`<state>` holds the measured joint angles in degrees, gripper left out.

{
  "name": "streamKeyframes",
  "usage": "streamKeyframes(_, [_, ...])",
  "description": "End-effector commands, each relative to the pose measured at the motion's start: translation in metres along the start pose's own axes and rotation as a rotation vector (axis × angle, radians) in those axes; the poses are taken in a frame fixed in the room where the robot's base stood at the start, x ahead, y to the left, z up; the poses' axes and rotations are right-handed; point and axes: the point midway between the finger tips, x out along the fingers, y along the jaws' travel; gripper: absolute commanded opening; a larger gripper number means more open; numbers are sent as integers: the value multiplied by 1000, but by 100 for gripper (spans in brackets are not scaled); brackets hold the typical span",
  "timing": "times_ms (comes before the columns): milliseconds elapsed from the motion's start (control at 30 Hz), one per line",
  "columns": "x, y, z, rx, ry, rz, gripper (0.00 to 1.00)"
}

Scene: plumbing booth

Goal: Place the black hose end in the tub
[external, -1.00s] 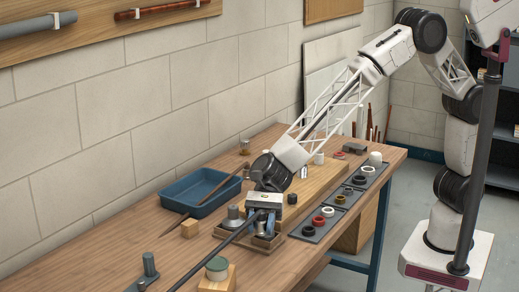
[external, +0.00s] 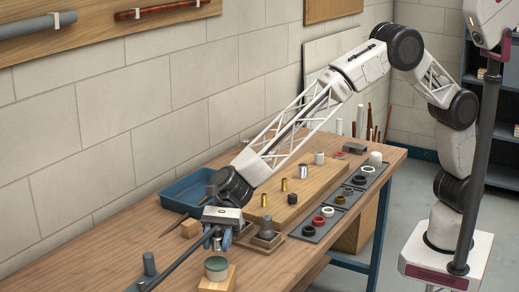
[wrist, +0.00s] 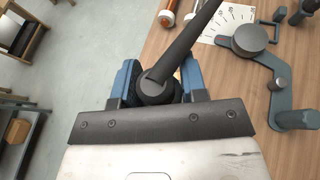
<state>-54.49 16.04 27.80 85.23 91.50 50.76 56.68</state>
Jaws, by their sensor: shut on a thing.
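The black hose (external: 180,262) runs from my gripper (external: 217,240) down-left out of the picture. My gripper is shut on its end, above the near part of the bench. In the wrist view the hose (wrist: 190,38) ends in a thick black piece between the blue fingers of my gripper (wrist: 158,82). The blue tub (external: 173,199) stands on the bench near the wall, behind my gripper. My wrist hides its right part, and it is not in the wrist view.
A wooden block (external: 190,229) and a brown rod are between gripper and tub. A green-topped piece on a wood block (external: 216,266) stands below my gripper. A grey tool (external: 149,265) is at left. A wooden tray (external: 270,245) with grey fittings is at right.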

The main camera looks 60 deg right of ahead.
Motion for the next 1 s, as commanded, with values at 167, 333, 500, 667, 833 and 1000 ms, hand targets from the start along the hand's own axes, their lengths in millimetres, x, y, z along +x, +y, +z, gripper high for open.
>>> streamKeyframes(167, [4,-6,1,0,0,0,15])
streamKeyframes(333, [5,-6,1,0,0,0,15])
streamKeyframes(500, [5,-6,0,0,0,0,15])
streamKeyframes(667, [9,-6,-10,2,1,0,15])
streamKeyframes(833, [16,-6,-27,3,1,0,15])
streamKeyframes(1000, [18,-6,-32,1,0,0,15])
